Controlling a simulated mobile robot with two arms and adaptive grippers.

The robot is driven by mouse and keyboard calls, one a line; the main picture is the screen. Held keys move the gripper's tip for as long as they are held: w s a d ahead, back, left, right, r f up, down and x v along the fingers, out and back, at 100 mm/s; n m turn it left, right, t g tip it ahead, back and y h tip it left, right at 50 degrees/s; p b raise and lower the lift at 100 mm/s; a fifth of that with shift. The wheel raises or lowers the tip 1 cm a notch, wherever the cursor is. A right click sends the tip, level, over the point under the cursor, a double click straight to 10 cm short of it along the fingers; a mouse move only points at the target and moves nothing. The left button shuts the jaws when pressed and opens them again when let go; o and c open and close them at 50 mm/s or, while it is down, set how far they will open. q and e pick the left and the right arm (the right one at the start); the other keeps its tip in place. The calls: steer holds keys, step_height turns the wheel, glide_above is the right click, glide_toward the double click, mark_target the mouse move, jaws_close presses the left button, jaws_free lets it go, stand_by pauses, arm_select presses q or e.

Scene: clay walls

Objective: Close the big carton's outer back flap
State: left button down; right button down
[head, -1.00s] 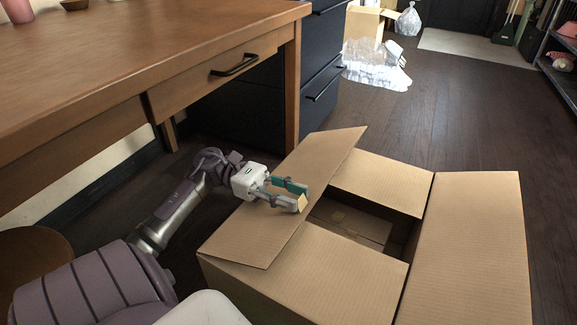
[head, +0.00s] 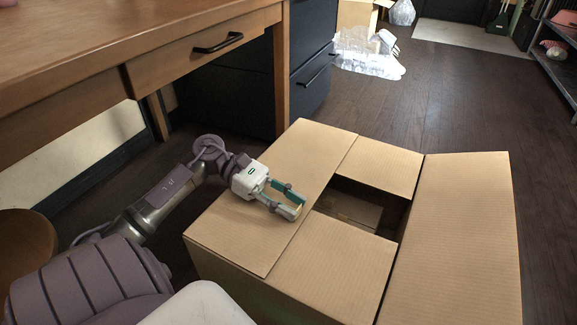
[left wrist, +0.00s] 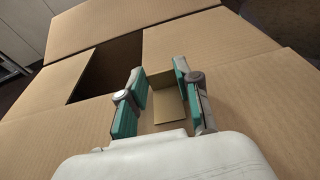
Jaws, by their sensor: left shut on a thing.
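The big carton (head: 240,292) stands open-topped on the floor. Its left outer flap (head: 290,160), which I take for the back one, now lies about flat over the left ends of the two inner flaps. My left gripper (head: 297,208) is over this flap, fingertips at its inner edge. The left wrist view shows the gripper (left wrist: 165,95) shut on a small tan piece (left wrist: 170,110); I cannot tell whether it is part of the flap. The far inner flap (head: 385,163) and near inner flap (head: 335,262) are folded in. My right gripper is not in view.
The right outer flap (head: 460,240) is spread outward to the right. A dark opening (head: 375,195) remains between the flaps. A wooden desk (head: 100,50) and dark drawers (head: 312,75) stand at left and behind.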

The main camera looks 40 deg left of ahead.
arm_select(q)
steer(key=shift+d, duration=0.1)
steer(key=c, duration=0.8)
jaws_free()
steer(key=shift+w, duration=0.1)
step_height(320, 180, up, 10)
